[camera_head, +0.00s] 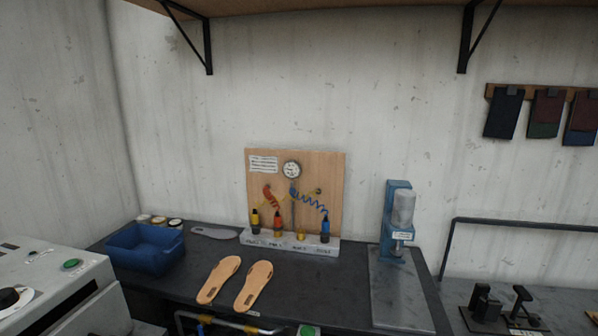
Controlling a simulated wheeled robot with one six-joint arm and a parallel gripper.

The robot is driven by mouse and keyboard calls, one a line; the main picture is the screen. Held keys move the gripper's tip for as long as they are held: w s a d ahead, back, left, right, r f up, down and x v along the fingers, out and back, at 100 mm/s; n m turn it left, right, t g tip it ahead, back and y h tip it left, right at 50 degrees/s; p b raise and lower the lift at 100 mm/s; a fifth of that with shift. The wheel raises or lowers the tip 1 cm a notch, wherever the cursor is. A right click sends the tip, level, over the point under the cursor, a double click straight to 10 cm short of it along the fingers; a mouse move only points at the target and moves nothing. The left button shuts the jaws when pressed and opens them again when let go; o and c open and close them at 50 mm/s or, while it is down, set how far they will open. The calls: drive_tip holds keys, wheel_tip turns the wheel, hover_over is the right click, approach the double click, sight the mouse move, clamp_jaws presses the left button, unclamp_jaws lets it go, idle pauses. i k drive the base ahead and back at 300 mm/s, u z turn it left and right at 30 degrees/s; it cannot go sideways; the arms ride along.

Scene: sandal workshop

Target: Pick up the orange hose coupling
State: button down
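The orange hose coupling (278,225) stands upright in a pale rack strip (290,246) at the foot of a wooden panel (320,170). A coiled orange hose (271,196) hangs on the panel just above it. A yellow and dark coupling (255,221) stands to its left. A small yellow fitting (300,235) and a blue coupling (325,229) stand to its right. The lower end of the orange coupling looks dark and is too small to make out well. My gripper is not in view.
The dark bench (330,290) is clear in front of the rack. Two tan insoles (254,286) lie front left of it. A blue bin (140,262) stands at the left, a blue press (396,215) at the right. A shelf (340,5) overhangs above.

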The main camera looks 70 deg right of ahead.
sight(278, 219)
drive_tip(key=z, duration=2.2)
